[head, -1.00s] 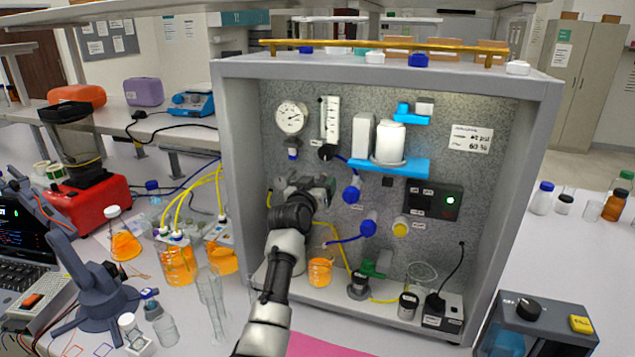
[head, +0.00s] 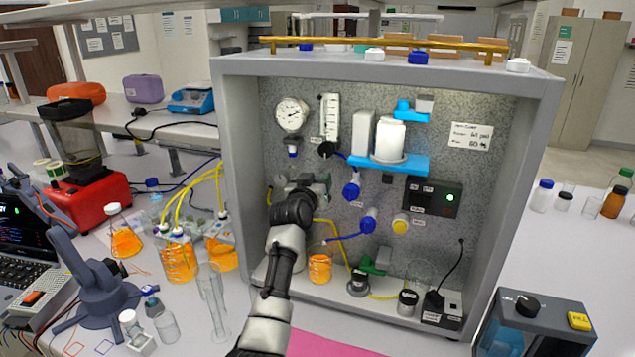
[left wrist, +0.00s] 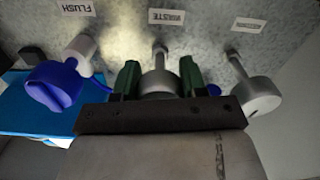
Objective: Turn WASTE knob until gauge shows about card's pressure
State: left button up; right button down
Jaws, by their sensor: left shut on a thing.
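In the left wrist view, the picture is upside down and my left gripper (left wrist: 159,80) has its green-tipped fingers on either side of the grey WASTE knob (left wrist: 158,84), shut on it. The WASTE label (left wrist: 166,17) shows above it on the panel. In the head view my left gripper (head: 308,186) reaches into the cabinet at the panel's lower left and hides the knob. The round white gauge (head: 291,115) sits at the panel's upper left; its needle is too small to read surely. The white card (head: 471,136) is at upper right, its print blurred. My right gripper is out of view.
A blue FLUSH knob (left wrist: 55,85) and another grey knob (left wrist: 255,93) flank the WASTE knob closely. A blue shelf (head: 388,164) holds a white container right of the gripper. An orange-filled beaker (head: 320,268) stands below. The cabinet's left wall (head: 240,180) is near my arm.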

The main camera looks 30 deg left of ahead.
pick_arm(q)
jog(key=shift+n+p, duration=0.8)
jog(key=shift+n, duration=2)
jog(key=o, duration=0.9)
jog(key=shift+o, duration=0.2)
jog(key=shift+s+d+f, duration=0.1)
jog(key=shift+s, duration=0.35)
jog(key=b+v, duration=0.3)
jog(key=v, duration=0.7)
